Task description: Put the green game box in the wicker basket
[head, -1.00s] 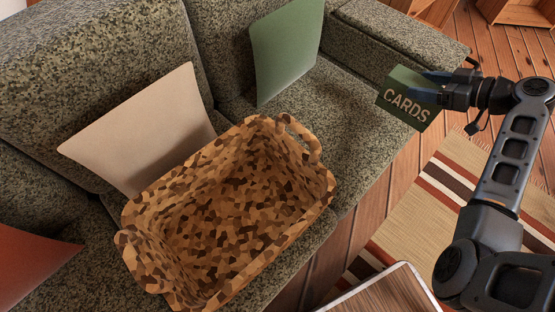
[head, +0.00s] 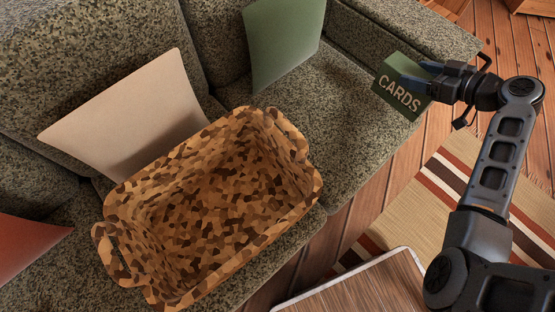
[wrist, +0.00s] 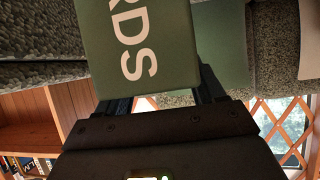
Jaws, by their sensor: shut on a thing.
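The green game box (head: 400,93), lettered "CARDS", is held in my gripper (head: 418,86) at the right of the head view, above the right front of the sofa seat. My gripper is shut on it. In the wrist view the box (wrist: 140,45) fills the top middle between the fingers (wrist: 160,90). The wicker basket (head: 122,208), patterned in brown and tan, stands upright on the sofa seat left of the box and apart from it. The inside that shows is empty.
The sofa (head: 345,125) holds a beige cushion (head: 120,115), a green cushion (head: 283,40) and a red cushion (head: 25,245). A wooden-topped table (head: 365,290) is at the bottom, near my arm. A striped rug (head: 425,205) lies on the plank floor.

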